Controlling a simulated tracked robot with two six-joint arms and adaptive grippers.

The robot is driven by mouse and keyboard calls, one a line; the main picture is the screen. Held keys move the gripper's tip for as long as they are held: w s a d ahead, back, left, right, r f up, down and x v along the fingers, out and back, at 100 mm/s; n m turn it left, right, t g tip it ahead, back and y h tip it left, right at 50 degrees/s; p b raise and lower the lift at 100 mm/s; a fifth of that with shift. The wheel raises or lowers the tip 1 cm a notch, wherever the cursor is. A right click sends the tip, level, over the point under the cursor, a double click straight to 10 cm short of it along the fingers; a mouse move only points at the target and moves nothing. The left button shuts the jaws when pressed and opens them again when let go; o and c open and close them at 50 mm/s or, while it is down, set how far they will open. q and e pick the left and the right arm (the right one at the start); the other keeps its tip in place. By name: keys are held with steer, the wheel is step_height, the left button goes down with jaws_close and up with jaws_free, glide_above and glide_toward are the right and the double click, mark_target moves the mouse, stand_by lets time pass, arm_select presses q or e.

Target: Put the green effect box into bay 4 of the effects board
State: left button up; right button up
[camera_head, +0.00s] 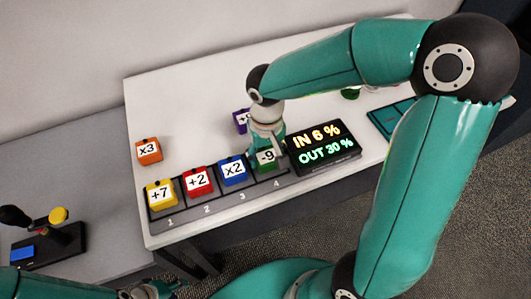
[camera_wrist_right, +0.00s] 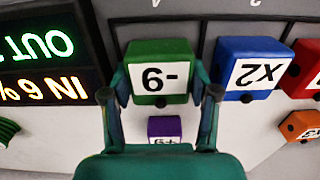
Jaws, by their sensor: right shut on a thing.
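The green effect box (camera_head: 266,158), labelled -9, is at bay 4 of the effects board (camera_head: 223,207), in line with the boxes in bays 1 to 3. My right gripper (camera_head: 266,140) reaches down from above and is shut on it. In the right wrist view the green box (camera_wrist_right: 160,58) sits between the two fingers (camera_wrist_right: 160,94). I cannot tell whether its base rests fully in the bay. My left gripper (camera_head: 148,291) is at the bottom edge of the head view, away from the board, and partly cut off.
Yellow +7 (camera_head: 160,194), red +2 (camera_head: 197,180) and blue x2 (camera_head: 233,171) boxes fill bays 1 to 3. A display (camera_head: 322,147) adjoins bay 4. A purple box (camera_head: 241,121) and orange x3 box (camera_head: 148,151) lie behind. A joystick unit (camera_head: 45,242) stands lower left.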

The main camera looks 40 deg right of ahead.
mark_target(266, 153)
steer(key=o, duration=1)
steer(key=shift+r, duration=0.1)
step_height(266, 153, up, 12)
steer(key=shift+f+p, duration=0.1)
steer(key=shift+p, duration=0.3)
